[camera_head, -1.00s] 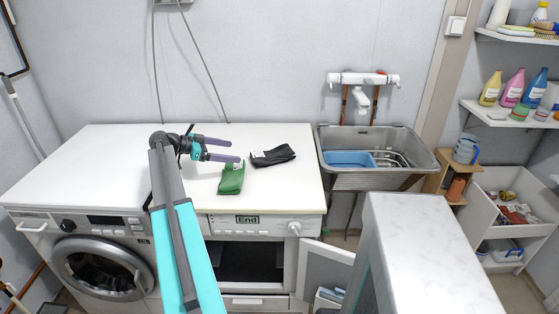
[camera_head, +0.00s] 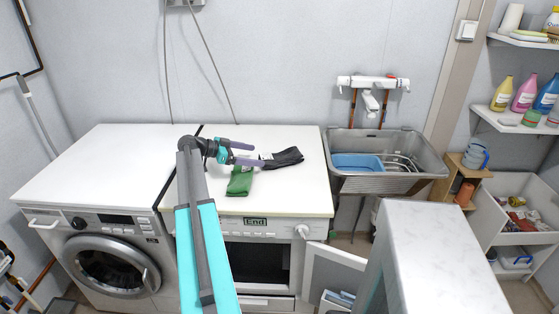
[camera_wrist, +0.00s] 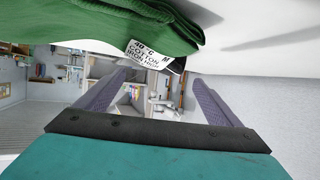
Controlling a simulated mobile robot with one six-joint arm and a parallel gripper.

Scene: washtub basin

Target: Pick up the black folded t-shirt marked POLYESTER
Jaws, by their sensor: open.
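A black folded garment (camera_head: 282,158) lies on the white worktop above the machines. A white mark shows at its left end; I cannot read it. A green folded garment (camera_head: 240,181) lies to its left and nearer. My gripper (camera_head: 252,156) is open and empty, low over the worktop, its fingers pointing right toward the black garment's left end. In the wrist view, the green garment (camera_wrist: 110,25) fills the top, with a white label reading 40°C COTTON IRON HIGH. A small black patch (camera_wrist: 178,65) shows behind that label. Both fingers (camera_wrist: 160,86) stand apart with nothing between them.
The worktop (camera_head: 110,165) is clear to the left. A grey sink (camera_head: 420,160) with a blue basin (camera_head: 355,161) stands to the right. A washing machine (camera_head: 105,265) is below left, and a marble-topped cabinet (camera_head: 435,250) stands in the right foreground.

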